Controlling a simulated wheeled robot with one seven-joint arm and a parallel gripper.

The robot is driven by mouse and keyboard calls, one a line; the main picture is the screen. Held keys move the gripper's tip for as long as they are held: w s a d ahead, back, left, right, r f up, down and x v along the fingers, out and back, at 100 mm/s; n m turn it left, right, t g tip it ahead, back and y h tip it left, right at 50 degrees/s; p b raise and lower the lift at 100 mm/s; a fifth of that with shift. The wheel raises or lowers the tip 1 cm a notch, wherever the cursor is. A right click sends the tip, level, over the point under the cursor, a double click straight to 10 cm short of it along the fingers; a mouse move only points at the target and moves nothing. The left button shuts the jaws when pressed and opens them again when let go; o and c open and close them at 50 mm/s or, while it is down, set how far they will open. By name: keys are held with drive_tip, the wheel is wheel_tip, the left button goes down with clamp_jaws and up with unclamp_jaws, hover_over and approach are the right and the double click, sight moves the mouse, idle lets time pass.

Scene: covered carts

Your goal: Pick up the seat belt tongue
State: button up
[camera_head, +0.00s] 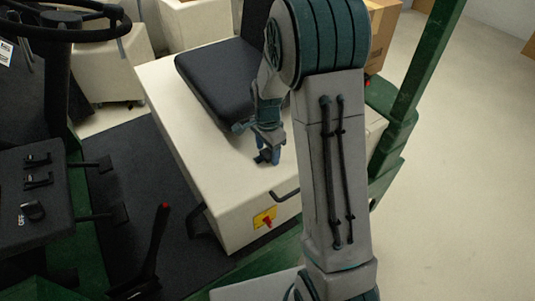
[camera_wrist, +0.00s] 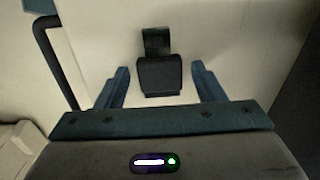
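In the wrist view, a black piece that looks like the seat belt tongue (camera_wrist: 159,76) has a wide, rounded body and a narrower dark part above it. It shows against the cream surface, between the two blue fingers of my gripper (camera_wrist: 160,69). The fingers are spread, with a gap on each side of the piece, and do not touch it in this view. In the head view, my gripper (camera_head: 267,158) points down over the cream seat box, in front of the black seat.
The cream seat box (camera_head: 232,211) carries the black seat (camera_head: 222,82) and a yellow panel with a red switch (camera_head: 266,219). A black handle (camera_wrist: 52,60) is at left in the wrist view. A green post (camera_head: 425,65) stands at right, and a steering wheel (camera_head: 82,34) is at left.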

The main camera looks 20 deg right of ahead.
drive_tip(key=c, duration=0.8)
drive_tip(key=shift+r, duration=0.15)
